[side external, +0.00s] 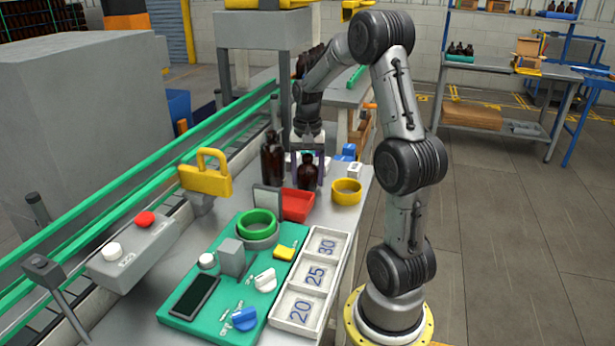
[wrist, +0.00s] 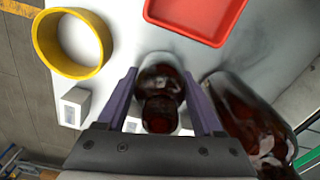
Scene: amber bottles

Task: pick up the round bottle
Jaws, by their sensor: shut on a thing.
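A dark amber round bottle (side external: 307,176) stands upright near the far end of the table, behind the red tray. In the wrist view the same bottle (wrist: 160,88) sits between the two purple fingers of my gripper (wrist: 160,76). My gripper (side external: 310,158) comes down from above and is shut on this bottle. I cannot tell whether its base touches the table. A second, taller amber bottle (side external: 272,162) stands to its left, and in the wrist view this bottle (wrist: 255,125) is just outside the right finger.
A red tray (side external: 297,204) and a yellow ring (side external: 346,192) are close to the held bottle. A small white box (wrist: 75,105) lies left of my fingers. A green mat (side external: 215,313) with several items and a numbered white tray (side external: 291,306) fill the near table.

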